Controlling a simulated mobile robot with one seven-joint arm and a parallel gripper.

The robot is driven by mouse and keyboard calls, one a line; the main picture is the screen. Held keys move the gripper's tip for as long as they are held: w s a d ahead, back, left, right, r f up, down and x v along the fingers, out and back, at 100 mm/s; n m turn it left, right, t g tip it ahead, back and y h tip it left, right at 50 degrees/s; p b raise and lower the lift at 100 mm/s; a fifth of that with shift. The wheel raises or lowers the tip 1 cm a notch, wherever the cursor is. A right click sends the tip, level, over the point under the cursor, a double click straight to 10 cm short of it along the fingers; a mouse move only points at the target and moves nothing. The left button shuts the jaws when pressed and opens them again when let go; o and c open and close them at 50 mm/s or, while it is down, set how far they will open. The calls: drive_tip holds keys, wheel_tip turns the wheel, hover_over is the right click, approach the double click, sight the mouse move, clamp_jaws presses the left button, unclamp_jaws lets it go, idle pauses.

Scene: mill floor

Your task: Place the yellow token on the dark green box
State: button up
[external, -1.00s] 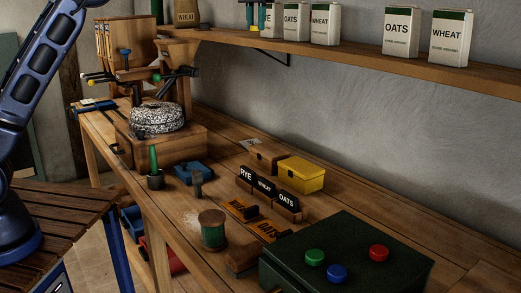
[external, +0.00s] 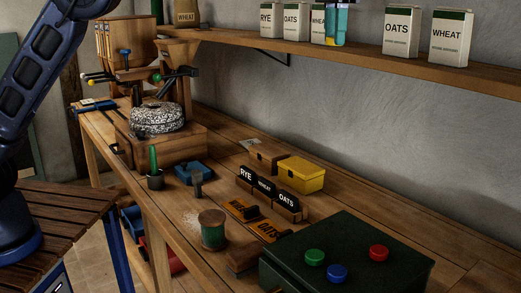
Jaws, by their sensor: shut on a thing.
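The dark green box (external: 340,228) stands at the near right end of the bench. A green token (external: 315,257), a blue token (external: 337,272) and a red token (external: 378,253) sit apart on its flat top. My gripper (external: 336,40) shows at the top edge of the picture, in front of the shelf and high above the box, a little toward its back. Its fingers point down and are shut. The yellow token in them is mostly hidden and hard to make out.
The shelf (external: 400,67) with several cartons runs along the wall behind my gripper. On the bench, a yellow box (external: 301,176), labelled blocks (external: 264,190), a green spool (external: 212,232) and a stone mill (external: 158,118) stand left of the green box. The box top's left and back areas are clear.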

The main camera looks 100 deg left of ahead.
drive_tip(key=w+d+m, duration=0.2)
drive_tip(key=w+d, duration=0.1)
drive_tip(key=d, duration=1)
hover_over(336, 237)
wheel_tip(336, 237, down, 33)
drive_tip(key=shift+f, duration=2.5)
drive_tip(key=shift+f, duration=0.15)
drive_tip(key=o, duration=0.9)
drive_tip(key=shift+o, duration=0.2)
